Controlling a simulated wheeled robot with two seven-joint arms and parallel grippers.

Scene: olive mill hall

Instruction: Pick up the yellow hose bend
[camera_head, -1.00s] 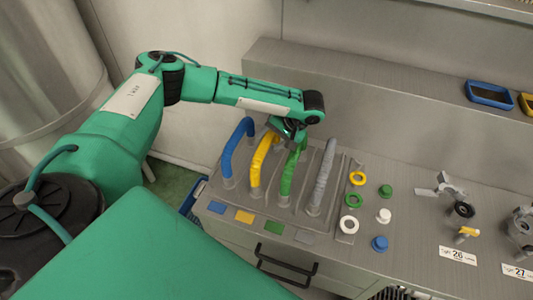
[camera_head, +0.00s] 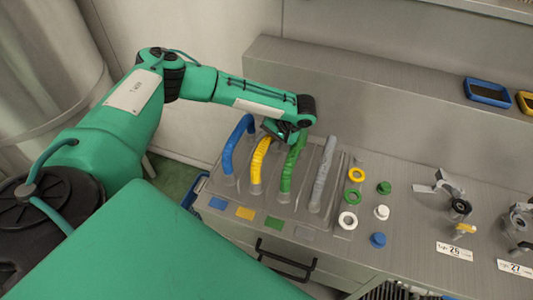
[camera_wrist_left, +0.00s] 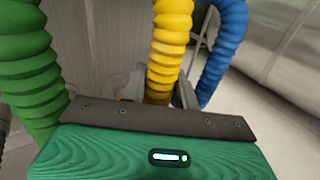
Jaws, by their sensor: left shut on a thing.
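The yellow hose bend (camera_head: 259,160) stands in a grey tray (camera_head: 262,204), between a blue hose bend (camera_head: 231,150) on its left and a green hose bend (camera_head: 290,165) on its right. Its lower end still meets the tray. My left gripper (camera_head: 272,133) is at its upper part. In the left wrist view the yellow ribbed hose (camera_wrist_left: 169,45) runs between the two fingers (camera_wrist_left: 158,92), which are shut on it. The gripper body hides its lower part there. My right gripper is not in view.
A grey hose bend (camera_head: 323,175) stands right of the green one. Coloured rings and caps, such as a yellow ring (camera_head: 356,174), lie farther right on the metal bench. Clamps stand beyond them. A raised ledge (camera_head: 400,130) runs behind.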

